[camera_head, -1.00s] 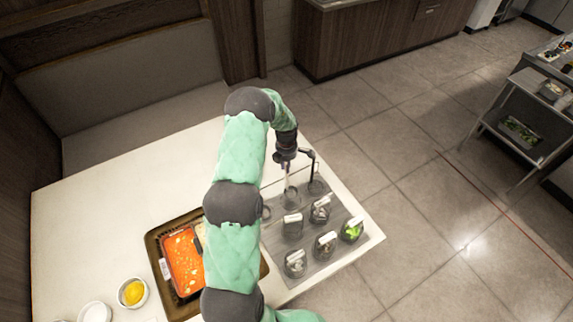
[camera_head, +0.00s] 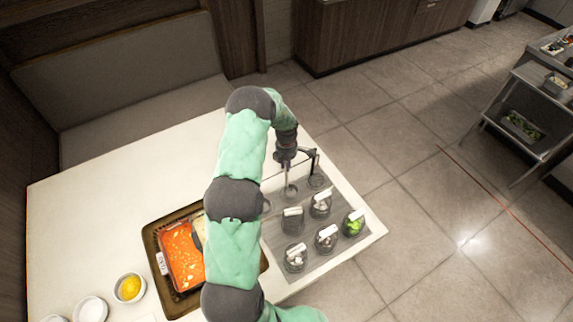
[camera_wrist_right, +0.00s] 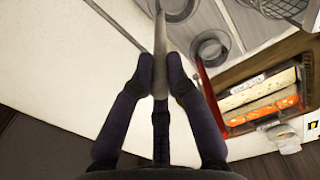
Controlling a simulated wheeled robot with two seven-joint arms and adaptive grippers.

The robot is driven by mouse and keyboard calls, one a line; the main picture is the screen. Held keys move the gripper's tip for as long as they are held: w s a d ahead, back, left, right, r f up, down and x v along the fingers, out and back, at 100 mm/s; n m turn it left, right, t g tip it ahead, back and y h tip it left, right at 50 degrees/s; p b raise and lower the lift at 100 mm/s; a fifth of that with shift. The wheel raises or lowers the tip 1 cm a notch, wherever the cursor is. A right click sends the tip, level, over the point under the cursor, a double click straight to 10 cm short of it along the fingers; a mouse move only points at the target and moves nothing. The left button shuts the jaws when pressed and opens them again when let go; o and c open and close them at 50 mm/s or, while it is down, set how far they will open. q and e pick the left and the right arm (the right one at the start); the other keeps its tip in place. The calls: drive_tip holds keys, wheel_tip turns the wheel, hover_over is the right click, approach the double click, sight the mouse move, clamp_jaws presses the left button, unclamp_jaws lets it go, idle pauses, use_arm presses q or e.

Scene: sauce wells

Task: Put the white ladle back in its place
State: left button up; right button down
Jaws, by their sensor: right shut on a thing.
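My right gripper (camera_head: 286,158) is over the far end of the grey well tray (camera_head: 316,255). In the wrist view the right gripper (camera_wrist_right: 160,72) is shut on a pale, thin handle, taken as the white ladle (camera_wrist_right: 160,42), which extends away from the fingers. In the head view the ladle (camera_head: 285,174) hangs roughly upright below the fingers, over or in a far well. I cannot tell whether its lower end touches the well. A dark upright piece with a bent top (camera_head: 315,162) stands just right of the gripper. My left gripper is out of view.
A brown tray (camera_head: 152,240) with an orange-red food pan (camera_head: 183,258) lies to the left. The table's left side is clear.

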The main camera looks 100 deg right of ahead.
drive_tip(key=shift+f+b, duration=0.35)
idle(0.4)
drive_tip(key=shift+c, duration=1.7)
unclamp_jaws()
drive_tip(key=shift+r, duration=0.15)
drive_tip(key=shift+r+p, duration=0.8)
drive_tip(key=shift+r, duration=0.6)
drive_tip(key=shift+r, duration=0.1)
drive_tip(key=shift+r+p, duration=2.2)
drive_tip(key=shift+r, duration=1.7)
